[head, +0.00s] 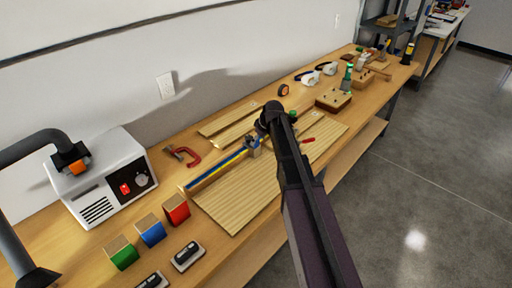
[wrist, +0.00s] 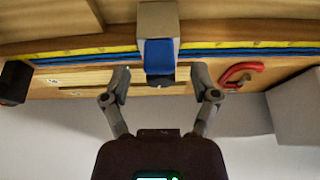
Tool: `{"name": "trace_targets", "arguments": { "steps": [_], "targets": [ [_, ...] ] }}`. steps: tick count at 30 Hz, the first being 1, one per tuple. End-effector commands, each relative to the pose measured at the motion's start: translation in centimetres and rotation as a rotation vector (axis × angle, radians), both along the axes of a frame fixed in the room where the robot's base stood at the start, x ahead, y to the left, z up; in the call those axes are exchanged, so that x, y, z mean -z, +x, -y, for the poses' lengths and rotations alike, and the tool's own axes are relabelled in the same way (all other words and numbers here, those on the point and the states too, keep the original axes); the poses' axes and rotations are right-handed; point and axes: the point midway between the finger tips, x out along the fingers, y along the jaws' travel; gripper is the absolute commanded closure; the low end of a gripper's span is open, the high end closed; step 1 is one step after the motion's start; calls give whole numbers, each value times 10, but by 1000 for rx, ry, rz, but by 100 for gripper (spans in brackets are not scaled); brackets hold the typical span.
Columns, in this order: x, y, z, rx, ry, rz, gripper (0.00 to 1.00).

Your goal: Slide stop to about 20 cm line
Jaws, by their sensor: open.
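The stop is a small grey block with a blue part (head: 253,146), sitting on a long rail with a blue and yellow strip (head: 215,171). In the wrist view the stop's blue part (wrist: 160,57) lies between the two fingers of my gripper (wrist: 161,76). The fingers are spread, with a visible gap on each side of the stop. The rail's strip (wrist: 90,55) runs across the wrist view behind the fingertips. In the head view my gripper (head: 266,122) is dark and partly hides the rail beyond the stop. I cannot read any scale marks.
A wide wooden board (head: 238,200) lies before the rail. A red clamp (head: 188,156) and a white machine (head: 97,184) stand to the left. Green, blue and red blocks (head: 151,231) stand near the front left. A wooden block with holes (head: 333,99) lies farther right.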

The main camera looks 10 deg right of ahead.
Motion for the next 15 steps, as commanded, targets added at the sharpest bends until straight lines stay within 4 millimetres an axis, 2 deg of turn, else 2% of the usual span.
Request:
{"name": "trace_targets", "arguments": {
  "steps": [1,6,15],
  "targets": [
    [8,2,-1,0,0,0,23],
    [17,5,-3,0,0,0,23],
    [22,7,-5,1,0,0,23]
  ]
}}
